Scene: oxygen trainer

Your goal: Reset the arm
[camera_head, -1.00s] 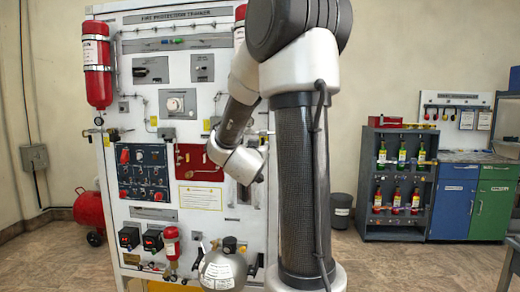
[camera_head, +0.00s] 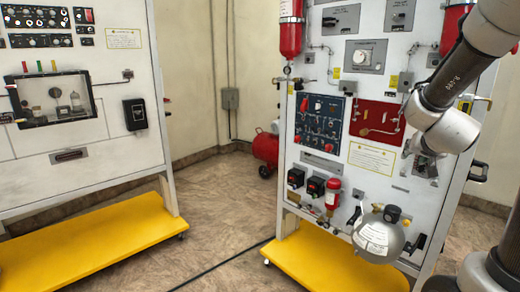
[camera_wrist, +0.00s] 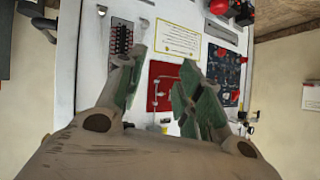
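My arm comes in from the right edge of the head view, bent down in front of the white trainer panel (camera_head: 400,188). My gripper (camera_head: 425,168) hangs below the wrist near the panel's right side, small and partly blurred there. In the wrist view my gripper (camera_wrist: 163,62) shows two greenish fingers spread apart with nothing between them. Behind the fingers are the red panel (camera_wrist: 169,85) and a yellow-edged label (camera_wrist: 178,38), seen upside down. How far the fingertips are from the panel is hard to tell.
A round grey tank (camera_head: 378,238) and a red cylinder (camera_head: 333,193) sit low on the panel's front. A yellow base (camera_head: 325,265) juts out below. A second white trainer (camera_head: 85,150) stands at left. Open floor (camera_head: 225,215) lies between, crossed by a dark cable.

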